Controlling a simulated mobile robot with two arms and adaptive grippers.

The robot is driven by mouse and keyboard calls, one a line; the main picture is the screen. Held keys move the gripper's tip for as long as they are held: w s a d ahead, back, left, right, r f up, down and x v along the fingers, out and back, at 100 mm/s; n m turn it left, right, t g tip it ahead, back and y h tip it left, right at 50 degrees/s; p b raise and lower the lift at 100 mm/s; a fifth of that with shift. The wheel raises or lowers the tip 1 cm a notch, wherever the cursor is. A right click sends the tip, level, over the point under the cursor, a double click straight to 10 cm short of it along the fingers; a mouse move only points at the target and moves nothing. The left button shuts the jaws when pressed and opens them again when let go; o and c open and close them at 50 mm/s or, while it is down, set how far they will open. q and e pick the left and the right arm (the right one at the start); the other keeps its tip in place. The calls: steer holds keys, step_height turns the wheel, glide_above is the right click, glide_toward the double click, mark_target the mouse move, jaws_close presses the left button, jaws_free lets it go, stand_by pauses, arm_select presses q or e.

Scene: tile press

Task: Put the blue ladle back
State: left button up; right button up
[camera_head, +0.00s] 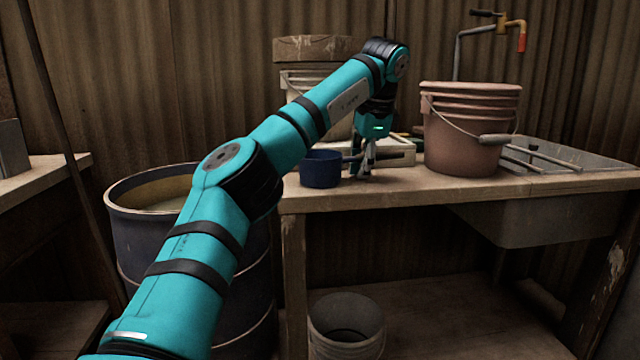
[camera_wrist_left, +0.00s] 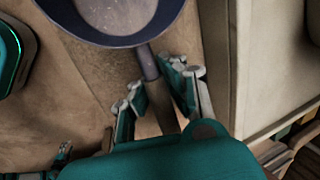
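The blue ladle (camera_head: 321,168) has a round dark-blue cup and stands on the wooden bench near its left end. In the left wrist view its cup (camera_wrist_left: 120,38) is at the top, and its handle (camera_wrist_left: 149,65) runs down toward my left gripper (camera_wrist_left: 155,92). The two fingers are apart, one on each side of the handle, with visible gaps, so the gripper looks open. In the head view my left gripper (camera_head: 365,166) points down just right of the cup, low over the bench. My right gripper is in neither view.
A pale tray (camera_head: 398,150) lies close behind the gripper. A pale bucket (camera_head: 300,82) stands at the back. A blue barrel (camera_head: 150,230) adjoins the bench's left end.

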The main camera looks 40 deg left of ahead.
arm_select(q)
steer(key=o, duration=0.4)
steer(key=shift+r, duration=0.1)
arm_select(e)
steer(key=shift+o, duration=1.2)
arm_select(q)
steer(key=v, duration=0.8)
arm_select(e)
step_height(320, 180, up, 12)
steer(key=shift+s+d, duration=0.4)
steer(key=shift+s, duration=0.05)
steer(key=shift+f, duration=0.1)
